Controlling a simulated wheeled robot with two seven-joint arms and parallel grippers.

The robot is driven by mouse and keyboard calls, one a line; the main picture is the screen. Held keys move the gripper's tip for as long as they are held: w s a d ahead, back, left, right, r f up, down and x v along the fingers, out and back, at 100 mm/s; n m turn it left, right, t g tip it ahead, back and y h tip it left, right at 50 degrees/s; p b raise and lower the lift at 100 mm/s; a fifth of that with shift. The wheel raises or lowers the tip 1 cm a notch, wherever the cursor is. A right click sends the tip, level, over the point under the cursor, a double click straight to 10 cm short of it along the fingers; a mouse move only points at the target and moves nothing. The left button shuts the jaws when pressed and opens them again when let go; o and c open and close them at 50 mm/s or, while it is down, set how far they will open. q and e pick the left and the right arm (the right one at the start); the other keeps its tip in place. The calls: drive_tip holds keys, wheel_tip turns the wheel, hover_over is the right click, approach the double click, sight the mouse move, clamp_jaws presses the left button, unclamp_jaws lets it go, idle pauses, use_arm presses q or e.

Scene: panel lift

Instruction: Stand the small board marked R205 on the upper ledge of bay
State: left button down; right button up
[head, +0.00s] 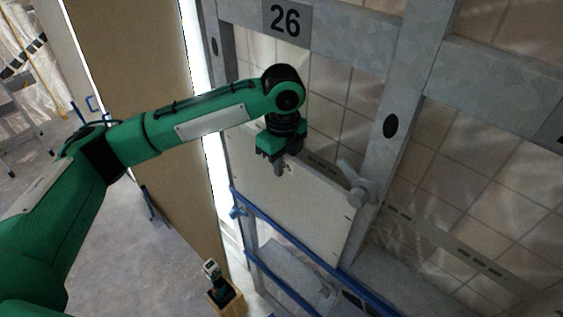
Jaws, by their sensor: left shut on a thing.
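A pale board (290,205) is inside the bay under the plate marked 26 (285,20). No R205 mark can be read on it. My left gripper (281,166) points down at the board's upper part and is shut on it. The fingers hide a small part of the board. The board's lower edge is close to the blue-edged upper ledge (290,236); I cannot tell whether it rests on it. A grey turning catch (357,184) is at the board's upper right, beside the post. My right gripper is not in view.
Grey metal posts (400,115) frame the bay, with a tiled wall (465,130) behind. A lower blue-edged ledge (268,277) runs below. A tall brown panel (130,70) stands left of the bay. A small box with a tool (222,293) is on the floor.

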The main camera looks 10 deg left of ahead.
use_arm(q)
drive_tip(key=shift+r, duration=0.1)
drive_tip(key=c, duration=1.4)
unclamp_jaws()
drive_tip(key=shift+r, duration=1.45)
drive_tip(key=shift+s+r, duration=0.1)
drive_tip(key=shift+r, duration=0.05)
